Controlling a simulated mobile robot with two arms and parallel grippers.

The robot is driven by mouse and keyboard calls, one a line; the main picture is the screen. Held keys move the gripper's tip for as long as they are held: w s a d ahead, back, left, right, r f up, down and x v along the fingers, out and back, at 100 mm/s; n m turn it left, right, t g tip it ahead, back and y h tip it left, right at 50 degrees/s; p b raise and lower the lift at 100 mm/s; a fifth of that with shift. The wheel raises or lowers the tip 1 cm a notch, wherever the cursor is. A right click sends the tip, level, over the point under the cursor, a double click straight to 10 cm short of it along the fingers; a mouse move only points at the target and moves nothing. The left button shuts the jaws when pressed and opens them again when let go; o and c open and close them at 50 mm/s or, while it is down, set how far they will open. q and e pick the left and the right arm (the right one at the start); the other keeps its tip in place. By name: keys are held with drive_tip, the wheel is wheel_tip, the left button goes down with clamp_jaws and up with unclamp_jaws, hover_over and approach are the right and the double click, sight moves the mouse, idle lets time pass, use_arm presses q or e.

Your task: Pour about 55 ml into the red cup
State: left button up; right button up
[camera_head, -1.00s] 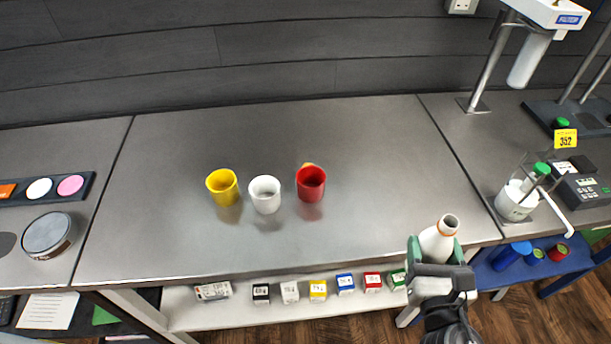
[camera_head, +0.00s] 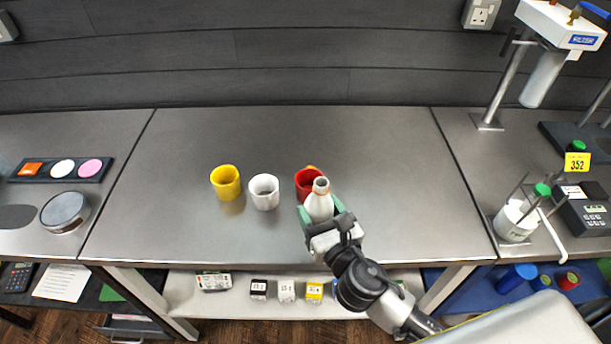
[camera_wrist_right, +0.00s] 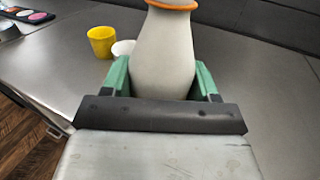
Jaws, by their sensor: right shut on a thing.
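The red cup (camera_head: 305,181) stands on the steel table, partly hidden behind a white bottle (camera_head: 319,203) in the head view. My right gripper (camera_head: 321,214) is shut on the bottle, its green-lined fingers on both sides of the body. The bottle looks about upright, with its open mouth up and an orange ring at the neck. In the right wrist view the bottle (camera_wrist_right: 164,60) fills the middle between the fingers (camera_wrist_right: 162,84), its top cut off, and the red cup does not show. I cannot tell whether bottle and cup touch. My left gripper is not in view.
A white cup (camera_head: 264,192) and a yellow cup (camera_head: 226,183) stand left of the red cup. The table (camera_head: 390,150) is clear behind and to the right. Small boxes lie on the shelf (camera_head: 240,309) below.

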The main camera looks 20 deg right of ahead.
drive_tip(key=w+a+r+n+y+p, duration=0.1)
drive_tip(key=w+a+n+y, duration=0.1)
drive_tip(key=w+a, duration=0.4)
drive_tip(key=w, duration=0.3)
drive_tip(key=shift+w+a+r+y, duration=0.15)
drive_tip(key=shift+w+r+y, duration=0.1)
drive_tip(key=shift+y, duration=0.15)
drive_tip(key=shift+r+m+g+p, duration=0.15)
drive_tip(key=shift+m+g+p, duration=0.15)
drive_tip(key=shift+p, duration=0.1)
